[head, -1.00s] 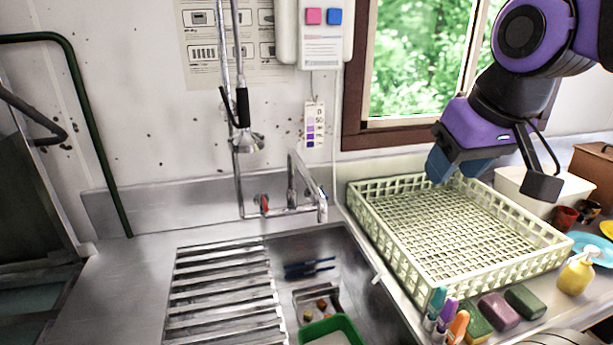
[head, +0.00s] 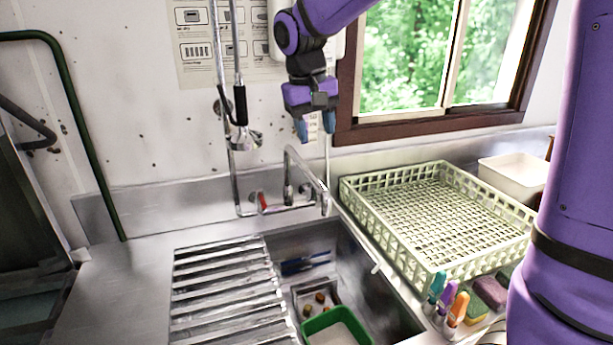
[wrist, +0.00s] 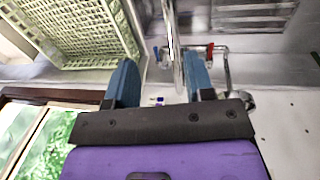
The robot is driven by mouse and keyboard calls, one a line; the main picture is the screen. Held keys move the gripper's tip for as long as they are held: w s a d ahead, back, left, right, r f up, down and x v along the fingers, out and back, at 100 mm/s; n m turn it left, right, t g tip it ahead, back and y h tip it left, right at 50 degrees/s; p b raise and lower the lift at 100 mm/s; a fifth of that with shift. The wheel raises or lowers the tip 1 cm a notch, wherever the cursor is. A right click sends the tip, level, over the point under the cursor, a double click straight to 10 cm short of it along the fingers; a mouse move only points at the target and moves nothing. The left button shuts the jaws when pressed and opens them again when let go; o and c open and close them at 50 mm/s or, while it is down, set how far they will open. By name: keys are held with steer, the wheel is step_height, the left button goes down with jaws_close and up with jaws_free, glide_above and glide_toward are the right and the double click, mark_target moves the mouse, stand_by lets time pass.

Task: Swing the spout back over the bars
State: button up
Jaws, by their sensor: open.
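The chrome spout (head: 306,168) rises from the wall tap and reaches forward, its end hanging over the right part of the sink. The metal bars (head: 222,290) cover the sink's left side, left of the spout. My gripper (head: 315,127) is open and empty, pointing down above the spout near the wall. In the wrist view, the spout (wrist: 173,45) shows as a bright tube between the open fingers of my gripper (wrist: 160,78). It looks lower than the fingertips, and I see no contact. The bars also show in the wrist view (wrist: 255,14).
A red tap handle (head: 262,201) sits left of the spout. A hanging spray hose (head: 240,105) is further left. A cream rack (head: 440,262) stands right of the sink. A green tub (head: 318,322) and blue items (head: 303,263) lie in the sink.

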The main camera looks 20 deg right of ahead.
mark_target(313, 177)
steer(key=f, duration=0.4)
steer(key=w+f, duration=0.1)
steer(key=f, duration=0.3)
steer(key=w+f, duration=0.1)
steer(key=f, duration=0.2)
steer(key=shift+d+f, duration=0.2)
steer(key=shift+f, duration=0.2)
steer(key=shift+c, duration=0.3)
jaws_close()
